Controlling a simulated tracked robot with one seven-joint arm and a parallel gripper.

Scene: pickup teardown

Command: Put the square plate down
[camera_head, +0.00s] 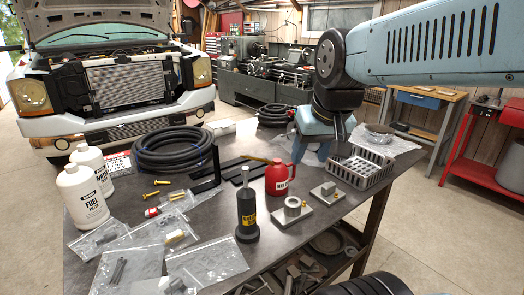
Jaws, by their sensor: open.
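Two flat grey square plates lie on the dark table (225,278) near its right front edge. One plate (280,219) carries a round ring-shaped part, and the other plate (327,200) carries a small block with a brass-coloured piece beside it. I cannot tell which one the task means. My gripper (322,155) is open, pointing down over the far right of the table, behind the plates and left of a grey slotted basket (373,178). Its fingertips are partly hidden, and I see no plate between them.
A black bracket (207,181), coiled hose (172,150), white bottles (82,193) and clear bags (207,261) fill the left. Little free room shows between plates and basket.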

